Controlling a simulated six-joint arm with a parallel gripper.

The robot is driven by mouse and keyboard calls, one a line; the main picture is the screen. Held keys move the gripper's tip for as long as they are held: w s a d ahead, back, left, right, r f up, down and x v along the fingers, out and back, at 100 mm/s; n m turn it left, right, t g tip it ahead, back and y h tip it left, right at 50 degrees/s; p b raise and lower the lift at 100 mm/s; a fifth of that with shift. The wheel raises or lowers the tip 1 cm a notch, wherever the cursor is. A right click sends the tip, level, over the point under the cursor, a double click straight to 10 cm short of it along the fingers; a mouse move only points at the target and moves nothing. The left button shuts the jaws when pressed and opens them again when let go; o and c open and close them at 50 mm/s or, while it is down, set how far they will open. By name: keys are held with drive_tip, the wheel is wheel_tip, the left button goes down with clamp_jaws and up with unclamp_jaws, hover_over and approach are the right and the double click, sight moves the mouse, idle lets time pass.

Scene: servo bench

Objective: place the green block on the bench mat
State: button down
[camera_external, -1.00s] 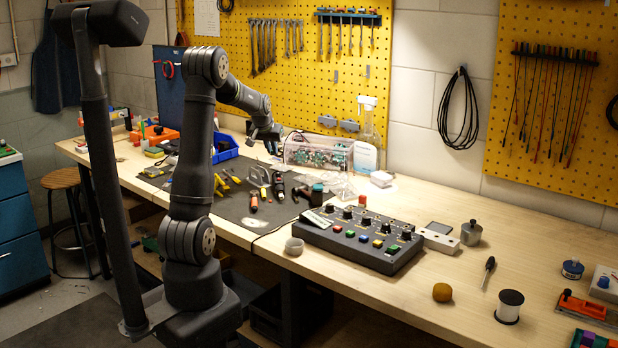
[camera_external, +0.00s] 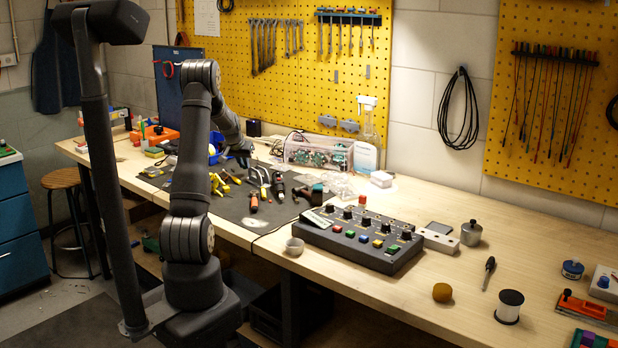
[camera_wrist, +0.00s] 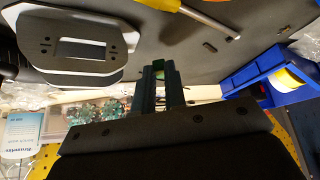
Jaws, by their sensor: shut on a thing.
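My gripper (camera_external: 243,160) is low over the far part of the dark grey bench mat (camera_external: 232,207) in the external view. In the wrist view my gripper (camera_wrist: 160,72) has its two dark fingers close together. A small piece of the green block (camera_wrist: 159,74) shows between them, and the fingers hide most of it. The mat (camera_wrist: 205,65) fills the upper part of that view. I cannot make out the block in the external view, nor whether it touches the mat.
Yellow-handled tools (camera_external: 222,182) and screwdrivers lie on the mat near my gripper. A blue bin (camera_wrist: 270,72) is close by on the right of the wrist view. A clear box of circuit boards (camera_external: 318,152) stands behind. A button console (camera_external: 360,238) sits to the right.

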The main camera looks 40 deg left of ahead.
sight(246, 176)
drive_tip(key=shift+f, duration=1.4)
drive_tip(key=shift+f, duration=0.1)
drive_tip(key=c, duration=1.8)
unclamp_jaws()
drive_tip(key=shift+o, duration=0.2)
drive_tip(key=shift+s+r, duration=0.1)
drive_tip(key=shift+r, duration=0.2)
drive_tip(key=v, duration=1.1)
drive_tip(key=shift+r, duration=0.25)
drive_tip(key=shift+s+d, duration=0.1)
